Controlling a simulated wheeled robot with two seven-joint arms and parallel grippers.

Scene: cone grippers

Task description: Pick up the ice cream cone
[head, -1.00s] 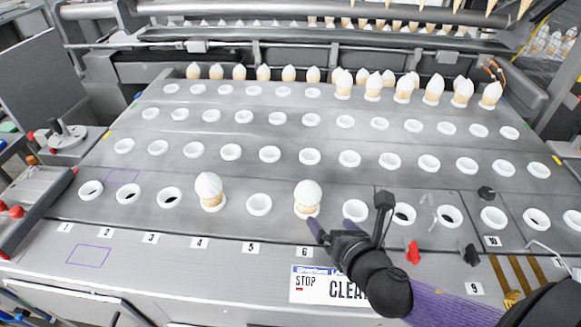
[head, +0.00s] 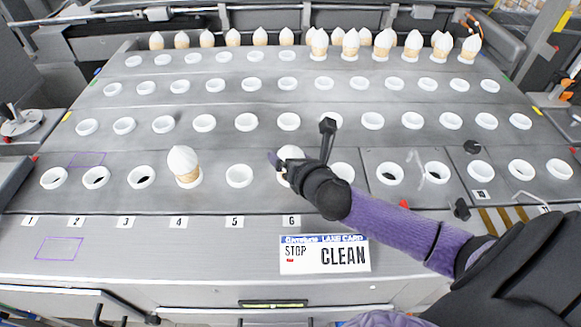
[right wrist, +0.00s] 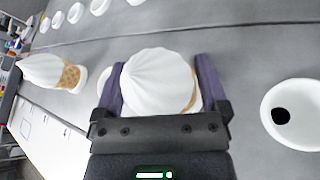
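An ice cream cone with a white swirled top (head: 289,151) stands in the front row of holders above label 6, mostly hidden behind my right gripper (head: 293,165). In the right wrist view, the same cone's top (right wrist: 158,82) lies between the two purple fingers (right wrist: 160,85), one on each side. The fingers are spread about the cone's width, and I see no clear grip on it. Another cone (head: 184,166) stands in the front row above label 4, also at the left of the right wrist view (right wrist: 50,72). My left gripper is not in view.
Rows of white ring holders, mostly empty, cover the grey conveyor (head: 300,205). Several cones (head: 383,42) line the far row. A "CLEAN" card (head: 325,254) lies at the front. Black and red clips sit right of the gripper. An empty holder (right wrist: 290,115) is beside it.

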